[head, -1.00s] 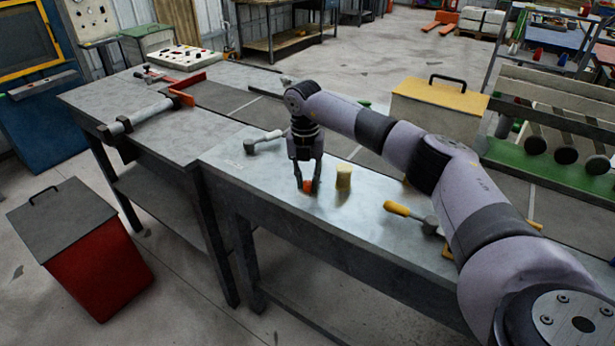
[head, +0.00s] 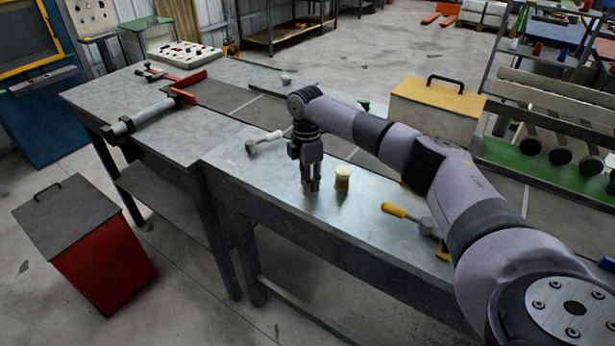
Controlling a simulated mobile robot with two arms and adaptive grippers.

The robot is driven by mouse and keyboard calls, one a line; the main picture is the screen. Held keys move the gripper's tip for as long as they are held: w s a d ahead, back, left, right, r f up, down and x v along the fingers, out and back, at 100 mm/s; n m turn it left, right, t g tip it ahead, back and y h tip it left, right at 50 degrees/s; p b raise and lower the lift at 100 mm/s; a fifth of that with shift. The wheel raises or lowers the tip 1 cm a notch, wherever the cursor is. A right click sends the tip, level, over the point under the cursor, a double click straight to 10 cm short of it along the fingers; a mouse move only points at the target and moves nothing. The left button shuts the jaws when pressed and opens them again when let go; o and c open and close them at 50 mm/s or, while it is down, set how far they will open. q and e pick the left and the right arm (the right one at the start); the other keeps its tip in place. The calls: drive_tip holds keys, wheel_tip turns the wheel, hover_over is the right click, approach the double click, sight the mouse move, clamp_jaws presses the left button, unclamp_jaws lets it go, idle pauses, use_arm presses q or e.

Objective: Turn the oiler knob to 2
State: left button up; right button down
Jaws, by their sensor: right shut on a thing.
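My right gripper (head: 311,189) points straight down over the front metal bench (head: 285,215). Its fingers are close together, shut low at the bench top. The small orange piece there, apparently the oiler knob, is hidden by the fingers now, and no number on it can be read. A small yellow cylinder (head: 343,179) stands upright just right of the fingers, apart from them. My left gripper is out of view.
A white-handled tool (head: 265,140) lies left behind the gripper. A yellow-handled tool (head: 405,214) lies to the right. A yellow-lidded box (head: 438,97) stands behind my right arm. A red bin (head: 103,262) with a grey lid stands on the floor at left.

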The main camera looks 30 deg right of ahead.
drive_tip(key=m+p, duration=0.2)
drive_tip(key=m, duration=0.3)
drive_tip(key=shift+r, duration=0.1)
drive_tip(key=shift+d+m, duration=0.1)
drive_tip(key=shift+m, duration=0.2)
idle(0.4)
drive_tip(key=c, duration=1.4)
unclamp_jaws()
drive_tip(key=shift+o, duration=0.2)
wheel_tip(320, 180, up, 12)
drive_tip(key=shift+w, duration=0.2)
